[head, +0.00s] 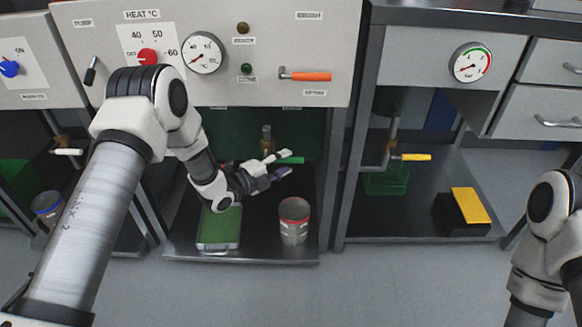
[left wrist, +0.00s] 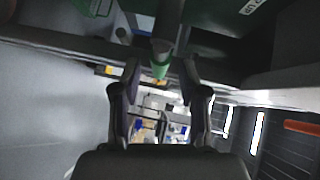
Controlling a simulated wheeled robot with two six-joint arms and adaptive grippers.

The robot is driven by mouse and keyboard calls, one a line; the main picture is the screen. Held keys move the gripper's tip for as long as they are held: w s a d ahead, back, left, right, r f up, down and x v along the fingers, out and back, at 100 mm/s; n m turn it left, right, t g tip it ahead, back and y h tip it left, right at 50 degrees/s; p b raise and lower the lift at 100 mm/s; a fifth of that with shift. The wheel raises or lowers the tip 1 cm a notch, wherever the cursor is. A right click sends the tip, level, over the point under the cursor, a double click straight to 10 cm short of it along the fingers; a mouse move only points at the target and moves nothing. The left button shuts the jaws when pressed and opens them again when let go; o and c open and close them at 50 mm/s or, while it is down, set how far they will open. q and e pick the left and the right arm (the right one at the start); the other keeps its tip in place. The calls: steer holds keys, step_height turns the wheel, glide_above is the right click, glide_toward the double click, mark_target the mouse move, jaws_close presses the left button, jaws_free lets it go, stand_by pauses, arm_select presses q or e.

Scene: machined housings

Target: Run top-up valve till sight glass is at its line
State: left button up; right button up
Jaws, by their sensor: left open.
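A green valve lever (head: 290,160) sticks out below the middle cabinet, beside a brass fitting (head: 267,138). My left gripper (head: 284,163) is open near this lever. In the left wrist view the lever's green end (left wrist: 162,70) shows between the two open fingers (left wrist: 160,88); I cannot tell whether they touch it. I cannot make out a sight glass or its line, nor read which lever is the top-up valve. Part of my right arm is at the right edge, but its gripper is out of the picture.
A red-and-grey can (head: 294,222) and a green-topped tray (head: 219,228) stand on the lower shelf under my left arm. An orange lever (head: 305,76), a red knob (head: 148,57) and a gauge (head: 204,53) are on the panel above. A yellow lever (head: 412,157) is to the right.

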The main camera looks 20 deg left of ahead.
arm_select(q)
steer(key=x, duration=0.3)
steer(key=shift+b, duration=0.3)
steer(key=shift+s+a, duration=0.1)
jaws_close()
arm_select(e)
steer(key=shift+f, duration=0.55)
